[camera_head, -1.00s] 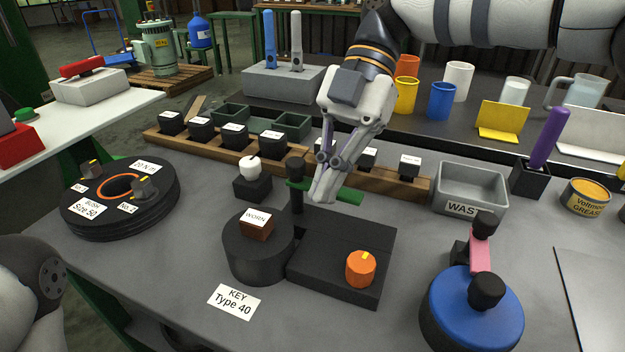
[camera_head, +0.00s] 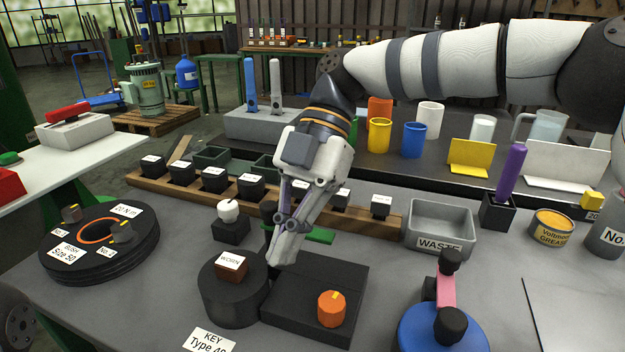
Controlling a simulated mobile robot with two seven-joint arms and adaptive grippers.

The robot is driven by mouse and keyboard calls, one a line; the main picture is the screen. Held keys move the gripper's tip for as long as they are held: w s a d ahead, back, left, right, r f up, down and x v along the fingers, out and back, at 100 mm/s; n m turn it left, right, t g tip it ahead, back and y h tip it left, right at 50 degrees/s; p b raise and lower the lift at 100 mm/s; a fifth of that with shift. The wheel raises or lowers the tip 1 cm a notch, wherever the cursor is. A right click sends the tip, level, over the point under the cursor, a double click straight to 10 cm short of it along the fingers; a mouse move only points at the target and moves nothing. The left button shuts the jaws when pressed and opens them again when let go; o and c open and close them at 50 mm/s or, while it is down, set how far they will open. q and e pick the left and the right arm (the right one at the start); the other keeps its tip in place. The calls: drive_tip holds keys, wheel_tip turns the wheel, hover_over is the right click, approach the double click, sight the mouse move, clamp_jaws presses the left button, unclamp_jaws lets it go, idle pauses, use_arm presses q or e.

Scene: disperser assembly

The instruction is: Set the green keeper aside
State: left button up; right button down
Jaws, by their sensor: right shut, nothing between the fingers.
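The green keeper (camera_head: 318,236) is a flat green bar beside the upright black post (camera_head: 268,212), above the back of the black fixture plate (camera_head: 330,282). Its right end shows; its left part is hidden behind my right gripper. My right gripper (camera_head: 279,256) points down in front of the keeper, shut and empty. Its fingertips are close to the post and partly cover it. I cannot tell whether they touch anything. My left gripper is out of view.
A black cylinder (camera_head: 236,300) with a brown block marked WORN (camera_head: 232,268) and an orange knob (camera_head: 331,308) are close to the fingertips. A wooden rack (camera_head: 372,222) stands behind. A grey WASTE bin (camera_head: 440,242) is to the right. Bare table lies between fixture and bin.

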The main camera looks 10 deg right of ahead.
drive_tip(key=shift+w+d+r+b, duration=0.2)
drive_tip(key=shift+d+r+b, duration=0.45)
drive_tip(key=shift+r, duration=0.3)
drive_tip(key=w+r, duration=0.2)
drive_tip(key=w+d+r+b, duration=0.1)
drive_tip(key=w+r, duration=0.1)
drive_tip(key=shift+d, duration=0.1)
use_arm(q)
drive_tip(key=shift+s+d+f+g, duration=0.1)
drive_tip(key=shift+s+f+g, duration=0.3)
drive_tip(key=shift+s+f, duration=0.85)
use_arm(e)
drive_tip(key=shift+w+d+r, duration=0.15)
drive_tip(key=shift+d+r, duration=0.1)
drive_tip(key=shift+r, duration=0.3)
drive_tip(key=shift+w+d+r, duration=0.1)
drive_tip(key=shift+d+r, duration=0.15)
drive_tip(key=shift+r, duration=0.3)
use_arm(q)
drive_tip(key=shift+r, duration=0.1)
